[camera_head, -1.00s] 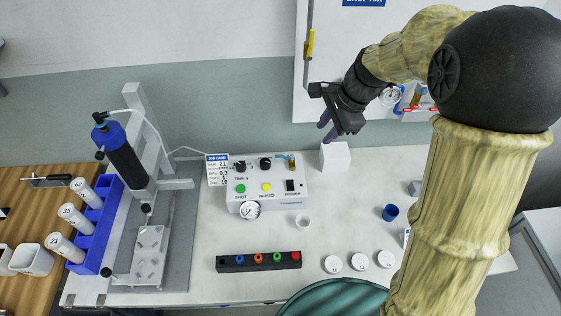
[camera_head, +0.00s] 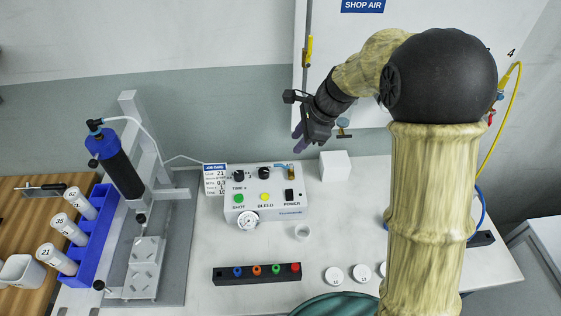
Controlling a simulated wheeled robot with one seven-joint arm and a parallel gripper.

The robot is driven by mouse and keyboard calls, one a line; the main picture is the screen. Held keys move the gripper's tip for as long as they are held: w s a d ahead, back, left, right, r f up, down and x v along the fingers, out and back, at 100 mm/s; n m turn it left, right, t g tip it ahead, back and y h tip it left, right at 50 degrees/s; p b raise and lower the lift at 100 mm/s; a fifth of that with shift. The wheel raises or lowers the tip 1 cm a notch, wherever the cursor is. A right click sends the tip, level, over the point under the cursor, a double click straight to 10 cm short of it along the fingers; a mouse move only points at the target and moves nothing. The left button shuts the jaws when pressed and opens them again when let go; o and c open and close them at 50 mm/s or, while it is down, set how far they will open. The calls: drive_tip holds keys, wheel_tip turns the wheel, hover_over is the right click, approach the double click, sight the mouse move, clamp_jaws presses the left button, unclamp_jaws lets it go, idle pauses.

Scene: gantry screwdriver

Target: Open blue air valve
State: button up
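My gripper (camera_head: 303,138), dark with purple fingers, hangs in front of the wall above the control box. Its fingers look apart, with nothing seen between them. A small brass fitting with a blue part (camera_head: 285,168) sits at the top right of the white control box (camera_head: 265,200), below and left of my gripper. Another small blue-topped brass piece (camera_head: 343,124) shows on the white wall panel, just right of my gripper. I cannot tell which of these is the blue air valve, nor its handle position. My arm hides part of the panel.
A white block (camera_head: 335,165) stands just below my gripper. A yellow handle (camera_head: 307,50) is on the panel's left edge, and a yellow hose (camera_head: 507,110) hangs at right.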

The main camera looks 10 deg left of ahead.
sight(279, 165)
drive_tip(key=x, duration=1.2)
drive_tip(key=shift+b, duration=0.4)
drive_tip(key=shift+s, duration=0.1)
